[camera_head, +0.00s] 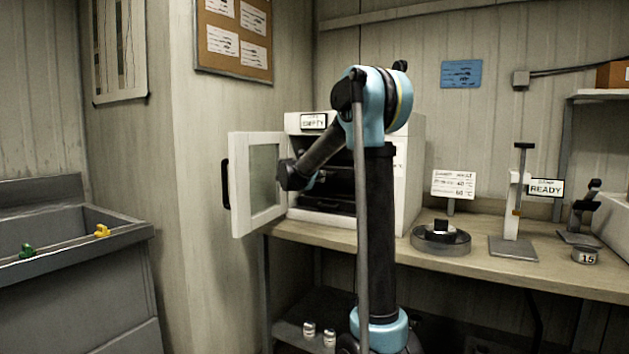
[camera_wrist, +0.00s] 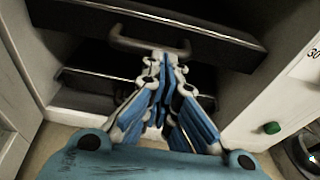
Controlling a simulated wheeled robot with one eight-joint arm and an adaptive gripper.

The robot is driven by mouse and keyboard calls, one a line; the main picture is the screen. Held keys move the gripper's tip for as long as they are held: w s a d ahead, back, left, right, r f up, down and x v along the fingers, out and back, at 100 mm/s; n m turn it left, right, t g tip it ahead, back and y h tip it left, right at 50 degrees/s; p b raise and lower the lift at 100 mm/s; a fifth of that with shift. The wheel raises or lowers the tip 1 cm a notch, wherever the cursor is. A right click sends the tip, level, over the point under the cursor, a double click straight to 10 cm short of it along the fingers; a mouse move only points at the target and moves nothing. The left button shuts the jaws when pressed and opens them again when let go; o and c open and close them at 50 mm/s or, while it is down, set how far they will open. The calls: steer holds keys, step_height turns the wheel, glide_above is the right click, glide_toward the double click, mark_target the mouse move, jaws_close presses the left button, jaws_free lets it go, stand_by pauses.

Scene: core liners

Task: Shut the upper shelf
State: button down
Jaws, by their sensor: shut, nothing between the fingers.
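The white cabinet (camera_head: 405,185) stands on the bench with its door (camera_head: 240,185) swung open to the left. In the wrist view, the upper shelf (camera_wrist: 215,32) is a dark slab with a grey bar handle (camera_wrist: 125,43) on its front. It appears to stand further out than the lower shelf (camera_wrist: 92,82) below it. My gripper (camera_wrist: 165,60) is shut and empty, its fingertips close to the right part of the handle. I cannot tell whether they touch it. In the head view, my arm hides much of the cabinet's inside and the upper shelf.
A round dish (camera_head: 440,240) and a stand (camera_head: 513,245) are on the bench right of the cabinet. A green button (camera_wrist: 271,128) is on the cabinet's front at right. A grey sink (camera_head: 75,260) with small toys is at the left. The open door is close beside my arm.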

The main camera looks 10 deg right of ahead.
mark_target(340, 169)
steer(key=shift+w+d+f, duration=0.1)
steer(key=shift+w+d, duration=0.15)
steer(key=shift+w, duration=0.15)
steer(key=x, duration=0.3)
steer(key=shift+w+d+r, duration=0.25)
steer(key=shift+w+r, duration=0.05)
steer(key=shift+w+d+r, duration=0.1)
steer(key=shift+w+d, duration=0.05)
